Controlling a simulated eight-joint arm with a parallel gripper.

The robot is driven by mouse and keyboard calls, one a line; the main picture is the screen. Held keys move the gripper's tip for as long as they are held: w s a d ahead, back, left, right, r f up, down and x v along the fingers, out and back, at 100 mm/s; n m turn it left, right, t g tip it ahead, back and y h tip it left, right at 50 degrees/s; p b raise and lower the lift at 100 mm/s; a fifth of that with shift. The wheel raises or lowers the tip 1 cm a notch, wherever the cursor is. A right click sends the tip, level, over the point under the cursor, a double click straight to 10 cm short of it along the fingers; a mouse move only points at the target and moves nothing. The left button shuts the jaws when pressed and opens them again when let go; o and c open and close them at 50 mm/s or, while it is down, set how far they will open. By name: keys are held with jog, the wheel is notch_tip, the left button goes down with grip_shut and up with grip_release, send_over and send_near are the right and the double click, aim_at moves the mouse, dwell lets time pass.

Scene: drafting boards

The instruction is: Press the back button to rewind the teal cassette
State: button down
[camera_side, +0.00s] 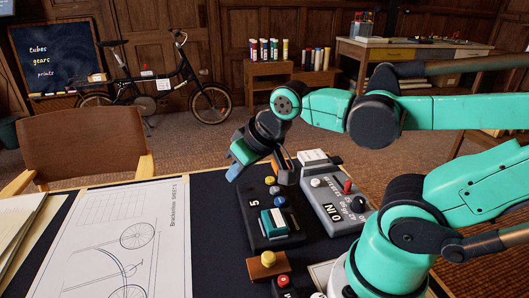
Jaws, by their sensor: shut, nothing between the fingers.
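A teal cassette (273,221) with a white part sits on a dark unit (254,203) marked 5, on the dark table. Several small buttons show behind the cassette on that unit, among them a yellow one (270,181) and a blue one (278,201). I cannot tell which one is the back button. My gripper (286,177) is shut and empty, pointing down over the far part of this unit, close to the yellow and blue buttons. I cannot tell whether it touches anything. A blue block-like part shows at the left of my wrist.
A grey console (333,205) with a red knob (347,186) stands right of the unit. A wooden block with a yellow button (268,258) and a red button (283,281) are in front. A large drawing sheet (125,240) lies left. A chair (80,155) stands behind the table.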

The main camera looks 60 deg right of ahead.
jog(key=d+r+m+g, duration=0.1)
jog(key=d+m+g, duration=0.3)
jog(key=m, duration=0.8)
notch_tip(320, 180, up, 2)
jog(key=m+g, duration=0.3)
jog(key=m, duration=1)
send_over(279, 200)
jog(key=shift+d+r, duration=0.1)
jog(key=shift+r, duration=0.05)
notch_tip(279, 200, down, 14)
